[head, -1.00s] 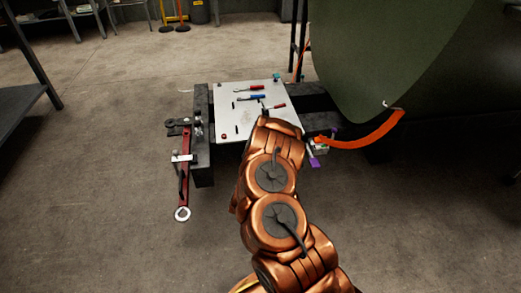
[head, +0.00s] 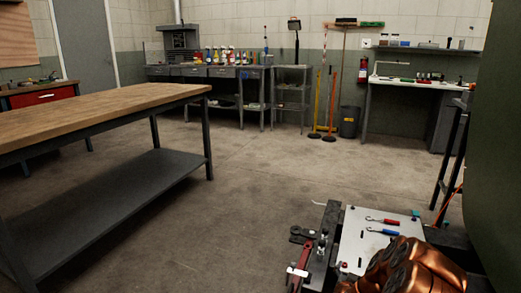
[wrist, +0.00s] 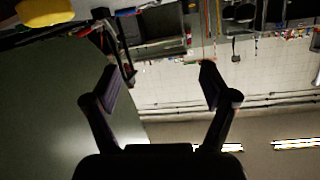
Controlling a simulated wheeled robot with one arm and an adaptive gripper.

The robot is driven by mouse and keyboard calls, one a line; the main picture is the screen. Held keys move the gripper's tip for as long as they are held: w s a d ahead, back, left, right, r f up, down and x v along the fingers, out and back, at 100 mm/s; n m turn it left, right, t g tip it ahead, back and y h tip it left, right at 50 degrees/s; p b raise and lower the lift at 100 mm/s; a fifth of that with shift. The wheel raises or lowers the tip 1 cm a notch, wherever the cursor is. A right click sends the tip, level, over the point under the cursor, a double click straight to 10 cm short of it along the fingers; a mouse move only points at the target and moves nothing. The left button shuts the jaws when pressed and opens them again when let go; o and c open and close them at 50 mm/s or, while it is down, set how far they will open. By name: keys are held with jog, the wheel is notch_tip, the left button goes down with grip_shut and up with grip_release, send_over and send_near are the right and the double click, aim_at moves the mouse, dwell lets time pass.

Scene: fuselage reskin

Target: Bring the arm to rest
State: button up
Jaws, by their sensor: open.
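My arm shows in copper at the lower right of the head view, folded low over the tool board. My gripper (wrist: 155,88) shows in the wrist view with its two dark fingers spread apart and nothing between them. The wrist view appears upside down, with the ceiling lights at the bottom. In the head view the gripper itself is hidden or out of frame.
A white tool board (head: 353,240) with small tools lies beside my arm. A red wrench (head: 301,264) hangs at its left. A wooden-topped workbench (head: 100,108) stands left. The green fuselage panel (head: 490,150) is at right. The middle floor is clear.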

jog(key=a+r+n+g+y+p, duration=0.3)
jog(key=a+r+y+p, duration=0.5)
jog(key=a+r, duration=0.85)
jog(key=s+a+r+n+g+y+p, duration=0.1)
jog(key=s+a+r+n+p, duration=0.1)
jog(key=s+r+p, duration=0.4)
jog(key=s+a+r+n+g+y+p, duration=0.1)
jog(key=s+a+r+p, duration=0.15)
jog(key=r, duration=0.55)
jog(key=s+d+r+g+h+p, duration=0.1)
jog(key=s+d+r+g+p, duration=0.1)
jog(key=s+r+p, duration=0.3)
jog(key=s+d+r+n+g+p, duration=0.1)
jog(key=s+r+g+p, duration=0.3)
jog(key=s+r, duration=0.8)
jog(key=s+d+r+g+h+p, duration=0.1)
jog(key=s+d+r+g+p, duration=0.2)
jog(key=s, duration=1.9)
notch_tip(320, 180, up, 7)
jog(key=p, duration=0.5)
jog(key=shift+s+d+f+n+g+h, duration=0.2)
jog(key=shift+s+n+g+h, duration=0.1)
jog(key=shift+g, duration=0.1)
jog(key=shift+s, duration=0.25)
jog(key=shift+c, duration=0.2)
